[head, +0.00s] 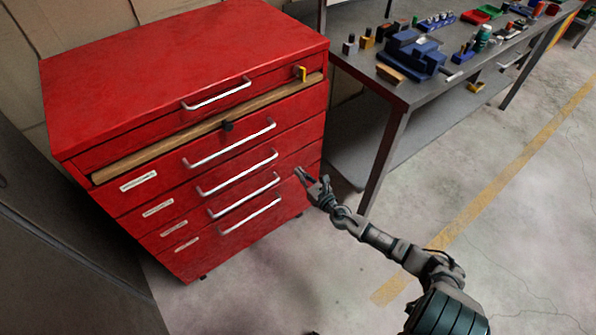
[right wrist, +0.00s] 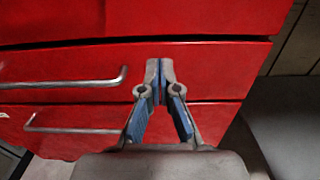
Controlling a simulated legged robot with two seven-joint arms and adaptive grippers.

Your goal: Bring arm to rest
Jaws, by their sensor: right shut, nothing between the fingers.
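My right gripper (head: 305,177) is stretched out in front of the lower right part of a red drawer cabinet (head: 190,55). In the right wrist view its fingertips (right wrist: 160,70) meet, with nothing between them. Behind them are the red drawer fronts (right wrist: 205,75) and two metal handles; the upper handle (right wrist: 75,83) is left of the fingers, apart from them. I cannot tell whether the fingertips touch the drawer front. My left gripper is not in view.
A grey workbench (head: 398,92) with a blue vise (head: 412,55) and several small tools stands right of the cabinet. A wooden strip (head: 190,135) runs across the cabinet's front. The concrete floor (head: 520,215) with a yellow line (head: 470,215) is clear at the right.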

